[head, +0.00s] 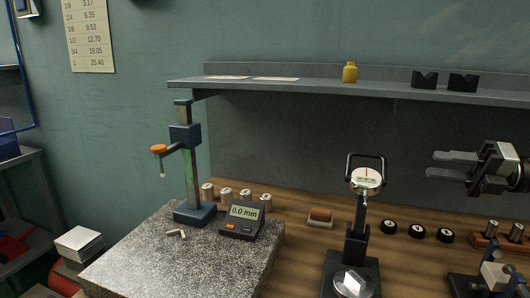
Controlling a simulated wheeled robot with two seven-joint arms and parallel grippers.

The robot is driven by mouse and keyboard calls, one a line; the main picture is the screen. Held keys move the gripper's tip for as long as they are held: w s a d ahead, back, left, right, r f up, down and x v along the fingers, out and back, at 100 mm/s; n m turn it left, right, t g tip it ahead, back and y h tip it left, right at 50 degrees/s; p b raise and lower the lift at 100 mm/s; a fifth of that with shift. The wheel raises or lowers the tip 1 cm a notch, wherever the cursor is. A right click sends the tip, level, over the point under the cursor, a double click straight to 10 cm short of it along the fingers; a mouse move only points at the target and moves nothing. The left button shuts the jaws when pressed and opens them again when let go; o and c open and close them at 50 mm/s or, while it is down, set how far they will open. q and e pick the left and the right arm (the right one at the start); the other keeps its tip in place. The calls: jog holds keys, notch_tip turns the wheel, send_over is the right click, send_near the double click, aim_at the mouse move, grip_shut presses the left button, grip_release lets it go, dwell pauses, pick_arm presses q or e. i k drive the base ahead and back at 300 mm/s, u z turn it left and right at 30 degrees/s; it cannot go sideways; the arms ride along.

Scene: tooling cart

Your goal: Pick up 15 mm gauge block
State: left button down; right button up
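No label for a 15 mm gauge block can be read. Two small pale pieces (177,233), possibly gauge blocks, lie close together on the speckled granite plate (145,265), in front of the height stand (189,160). Their sizes are too small to tell. A digital readout (241,222) showing 0.0 mm stands to their right. My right gripper (433,165) is raised at the right, above the wooden bench and far from the pieces. Its two fingers are apart with nothing between them. My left gripper is out of the picture.
Several metal cylinders (226,195) stand behind the readout. A dial gauge stand (358,243) rises at front centre. Black knobs (417,231) and a wooden holder with cylinders (491,241) are at the right. A shelf (320,87) overhangs the bench (290,205).

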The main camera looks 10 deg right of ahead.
aim_at(353, 278)
jog(key=z, duration=0.1)
jog(key=k, duration=1.45)
jog(key=u, duration=0.1)
